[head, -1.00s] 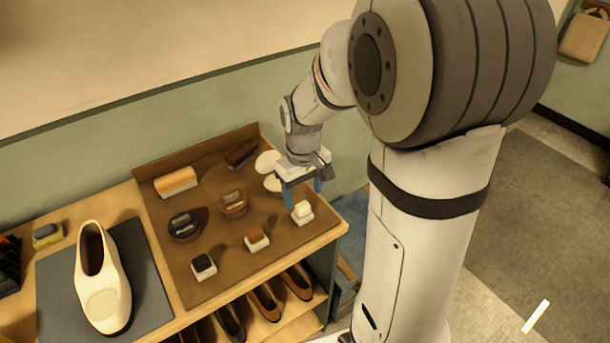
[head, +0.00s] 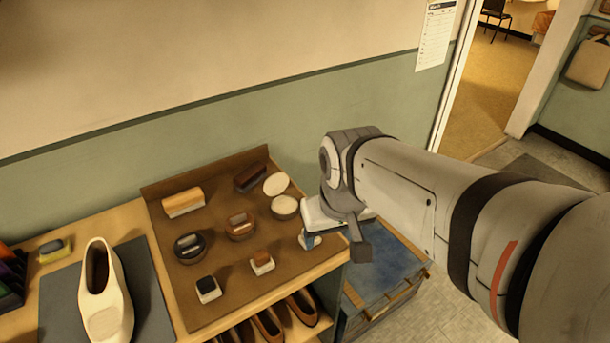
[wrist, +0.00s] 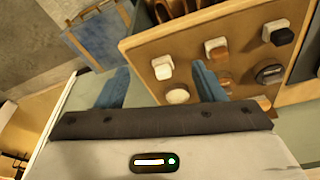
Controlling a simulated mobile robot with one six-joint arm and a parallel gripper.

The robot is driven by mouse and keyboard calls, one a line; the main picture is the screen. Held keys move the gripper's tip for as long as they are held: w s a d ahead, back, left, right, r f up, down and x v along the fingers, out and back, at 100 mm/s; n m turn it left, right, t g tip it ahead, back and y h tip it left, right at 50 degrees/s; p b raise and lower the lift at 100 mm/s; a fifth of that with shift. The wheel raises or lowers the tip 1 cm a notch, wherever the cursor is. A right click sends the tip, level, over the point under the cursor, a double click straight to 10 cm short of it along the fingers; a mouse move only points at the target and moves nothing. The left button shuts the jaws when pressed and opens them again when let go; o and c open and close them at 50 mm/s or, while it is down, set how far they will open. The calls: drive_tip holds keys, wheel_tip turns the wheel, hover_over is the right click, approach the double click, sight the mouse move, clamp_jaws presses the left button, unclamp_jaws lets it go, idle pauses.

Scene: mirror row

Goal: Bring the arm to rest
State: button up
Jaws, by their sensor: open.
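My gripper (head: 312,239) is at the right edge of the brown tray (head: 225,285), by the right end of the shelf top. Its blue fingers stand apart in the wrist view (wrist: 160,86), and nothing is held between them. A white-topped small block (wrist: 162,66) shows beyond the gap between the fingers; in the head view it is mostly hidden by the gripper. A pale round tin (wrist: 178,96) shows near the right finger.
The tray also holds brushes (head: 183,203), a dark tin (head: 188,248) and small blocks (head: 208,289). A cream shoe (head: 105,300) stands on a dark mat (head: 60,315) at left. A blue-topped crate (head: 385,265) stands on the floor at right. Brown shoes fill the lower shelf.

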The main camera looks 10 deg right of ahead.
drive_tip(key=shift+s+d, duration=0.15)
drive_tip(key=shift+s, duration=0.35)
drive_tip(key=shift+c, duration=0.3)
idle(0.8)
